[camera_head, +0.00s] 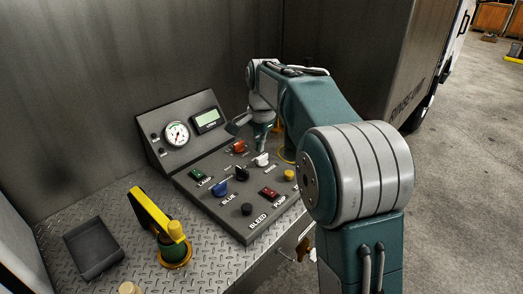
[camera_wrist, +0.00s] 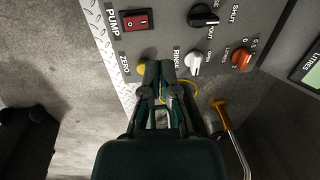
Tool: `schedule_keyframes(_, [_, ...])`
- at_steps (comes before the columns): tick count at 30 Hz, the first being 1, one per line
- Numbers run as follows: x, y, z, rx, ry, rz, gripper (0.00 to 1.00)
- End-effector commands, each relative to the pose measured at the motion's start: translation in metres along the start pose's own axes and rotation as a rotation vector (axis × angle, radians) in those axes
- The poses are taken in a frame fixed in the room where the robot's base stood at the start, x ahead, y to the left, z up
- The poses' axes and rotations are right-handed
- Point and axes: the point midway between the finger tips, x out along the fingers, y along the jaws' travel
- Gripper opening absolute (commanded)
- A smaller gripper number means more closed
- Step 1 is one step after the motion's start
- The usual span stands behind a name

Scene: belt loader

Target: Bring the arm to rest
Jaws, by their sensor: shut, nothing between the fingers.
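My arm shows in the head view, raised over the right side of the grey control panel (camera_head: 222,208). My gripper (camera_head: 262,143) points down close above the panel, near the white RINSE knob. In the wrist view my gripper (camera_wrist: 164,66) has its dark green fingers together, with nothing seen between them. The fingertips lie in the picture between the yellow ZERO button (camera_wrist: 141,68) and the white knob (camera_wrist: 193,63). I cannot tell whether they touch the panel.
The panel carries a red PUMP switch (camera_head: 269,194), a blue knob (camera_head: 220,188), a dial gauge (camera_head: 176,134) and a display. A yellow-handled valve (camera_head: 160,220) and a dark tray (camera_head: 94,248) stand left. An orange-handled lever (camera_wrist: 222,112) is near the gripper. Open floor lies right.

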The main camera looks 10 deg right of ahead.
Motion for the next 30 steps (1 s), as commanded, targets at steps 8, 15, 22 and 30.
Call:
schedule_keyframes(8, [-0.004, 0.006, 0.001, -0.013, 0.003, -0.006, 0.00])
schedule_keyframes(15, [-0.033, 0.040, 0.027, -0.151, 0.049, -0.049, 0.00])
schedule_keyframes(22, [-0.052, 0.081, 0.055, -0.309, 0.106, -0.088, 0.00])
schedule_keyframes(30, [-0.062, 0.134, 0.090, -0.494, 0.179, -0.124, 0.00])
